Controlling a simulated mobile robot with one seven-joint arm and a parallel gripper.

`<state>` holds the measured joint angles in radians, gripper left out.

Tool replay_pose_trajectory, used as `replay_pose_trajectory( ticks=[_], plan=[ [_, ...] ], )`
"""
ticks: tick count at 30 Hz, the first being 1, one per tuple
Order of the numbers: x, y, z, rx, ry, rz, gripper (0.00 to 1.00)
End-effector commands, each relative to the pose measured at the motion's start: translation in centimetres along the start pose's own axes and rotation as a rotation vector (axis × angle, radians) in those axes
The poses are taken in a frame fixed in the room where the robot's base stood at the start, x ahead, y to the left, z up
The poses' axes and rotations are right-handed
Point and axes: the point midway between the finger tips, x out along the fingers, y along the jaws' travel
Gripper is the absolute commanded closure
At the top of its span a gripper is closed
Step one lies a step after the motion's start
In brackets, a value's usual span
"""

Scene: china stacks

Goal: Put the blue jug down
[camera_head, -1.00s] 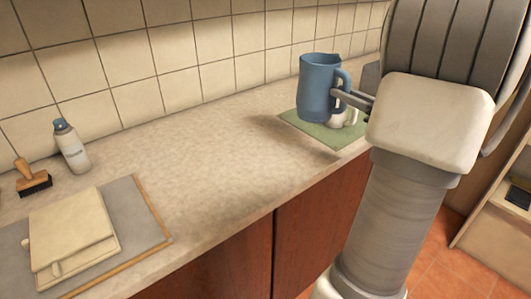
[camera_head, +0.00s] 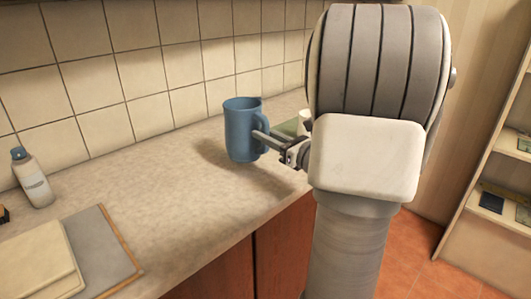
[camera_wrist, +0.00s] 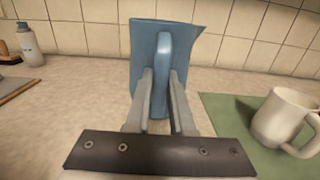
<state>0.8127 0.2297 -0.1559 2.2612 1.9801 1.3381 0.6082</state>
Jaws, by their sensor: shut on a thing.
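The blue jug (camera_head: 240,128) is upright, held by its handle in my gripper (camera_head: 262,140). In the wrist view the jug (camera_wrist: 147,52) stands straight ahead, with the two fingers of my gripper (camera_wrist: 159,95) closed on either side of its handle. In the head view a shadow falls on the pale counter (camera_head: 150,185) below and beside the jug. I cannot tell exactly how high its base is above the counter. The jug is left of the green mat (camera_wrist: 225,115).
A white mug (camera_wrist: 283,118) stands on the green mat to the right. A grey board (camera_head: 100,250) with a cream item (camera_head: 40,265) lies at the front left. The counter between is clear.

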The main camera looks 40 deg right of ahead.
Motion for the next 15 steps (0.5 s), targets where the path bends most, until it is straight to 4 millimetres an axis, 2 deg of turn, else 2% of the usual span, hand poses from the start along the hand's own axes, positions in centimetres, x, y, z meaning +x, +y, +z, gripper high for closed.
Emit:
replay_pose_trajectory(
  ticks=[4, 11, 15],
  plan=[
    [0.1, 0.0, -0.7, -0.002, -0.007, -0.001, 1.0],
    [0.0, 0.0, -3.6, 0.0, -0.007, -0.001, 1.0],
    [0.0, 0.0, -3.7, -0.003, -0.008, 0.0, 1.0]
  ],
)
